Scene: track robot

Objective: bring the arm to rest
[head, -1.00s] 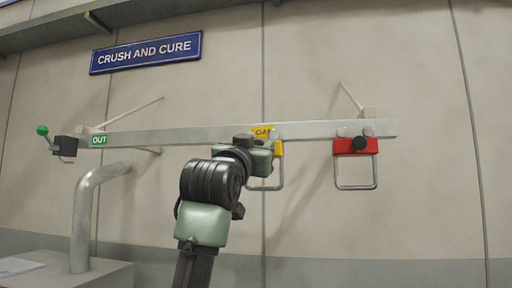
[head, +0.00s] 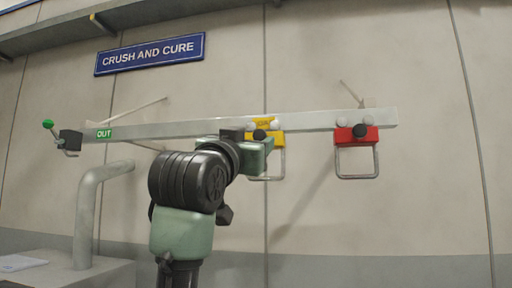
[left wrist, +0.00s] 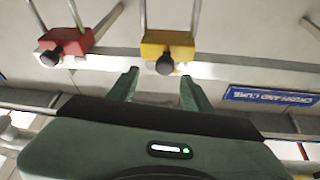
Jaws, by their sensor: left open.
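My left gripper (head: 262,150) is at the end of the dark and green arm, in front of the rail near its middle. In the left wrist view its two green fingers (left wrist: 159,84) stand apart with nothing between them. A yellow carrier (head: 275,139) with a black knob and a wire loop hangs on the rail just beyond; it also shows past the fingertips in the left wrist view (left wrist: 180,38). In the head view the gripper partly covers this carrier. The fingers look clear of it. My right gripper is in neither view.
A grey rail (head: 215,127) runs along the wall, with a red carrier (head: 357,136) to the right. At its left end are a green OUT label (head: 104,133) and a green-knobbed lever (head: 48,124). A bent grey pipe (head: 87,210) rises lower left. A blue sign (head: 150,54) hangs above.

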